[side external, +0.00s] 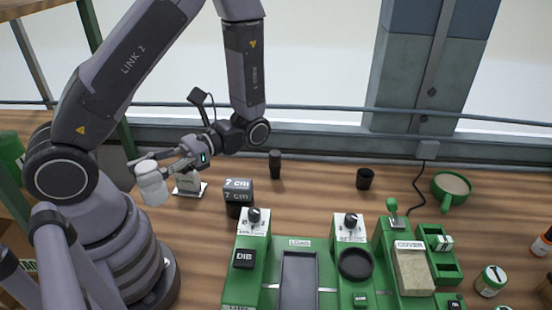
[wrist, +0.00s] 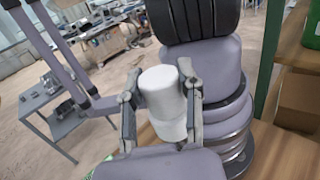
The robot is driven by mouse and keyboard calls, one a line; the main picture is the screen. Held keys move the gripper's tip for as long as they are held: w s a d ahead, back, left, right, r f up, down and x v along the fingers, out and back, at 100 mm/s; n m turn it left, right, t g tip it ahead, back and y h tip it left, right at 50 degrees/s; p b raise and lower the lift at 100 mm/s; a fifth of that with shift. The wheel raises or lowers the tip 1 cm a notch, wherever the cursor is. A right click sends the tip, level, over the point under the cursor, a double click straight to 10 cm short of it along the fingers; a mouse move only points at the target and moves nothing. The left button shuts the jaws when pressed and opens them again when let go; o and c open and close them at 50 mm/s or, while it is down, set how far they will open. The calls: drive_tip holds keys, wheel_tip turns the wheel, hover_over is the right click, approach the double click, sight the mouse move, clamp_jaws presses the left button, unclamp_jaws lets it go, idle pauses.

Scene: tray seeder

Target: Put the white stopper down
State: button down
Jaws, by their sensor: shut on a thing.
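The white stopper (side external: 152,187) is a short, pale cylinder with a wider band at one end. My gripper (side external: 148,164) is shut on it, at the left of the side external view, beside my arm's base. The stopper appears to be held in the air, clear of the wooden table (side external: 330,205). In the wrist view, the stopper (wrist: 162,92) sits between the two fingers of my gripper (wrist: 160,88), one on each side. The fingers hide part of its sides.
A small white stand (side external: 188,185) is just right of the stopper. A dark block marked 7 cm (side external: 238,190), a dark cylinder (side external: 275,164) and a black cup (side external: 364,178) stand farther right. The green seeder (side external: 325,248) fills the front middle. A green mug (side external: 451,188) is at right.

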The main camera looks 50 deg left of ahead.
drive_tip(key=w+a+f+m+t+y, duration=0.1)
drive_tip(key=w+a+m+t+y, duration=0.4)
drive_tip(key=w+m+t+y, duration=0.35)
drive_tip(key=w+a+m+t+y, duration=0.5)
drive_tip(key=w+m+t+y, duration=0.2)
drive_tip(key=m+y, duration=0.15)
drive_tip(key=w+d+m+t+h, duration=0.6)
drive_tip(key=w+d+m+t, duration=0.6)
drive_tip(key=w+t, duration=0.45)
drive_tip(key=shift+s+d+f, duration=0.1)
drive_tip(key=shift+d+f, duration=0.1)
drive_tip(key=shift+f, duration=3.5)
drive_tip(key=shift+s+d+f, duration=0.15)
drive_tip(key=shift+d+f, duration=0.1)
drive_tip(key=shift+f, duration=3.5)
drive_tip(key=shift+s+d+f, duration=0.1)
drive_tip(key=shift+d+f, duration=0.1)
drive_tip(key=shift+f, duration=3.5)
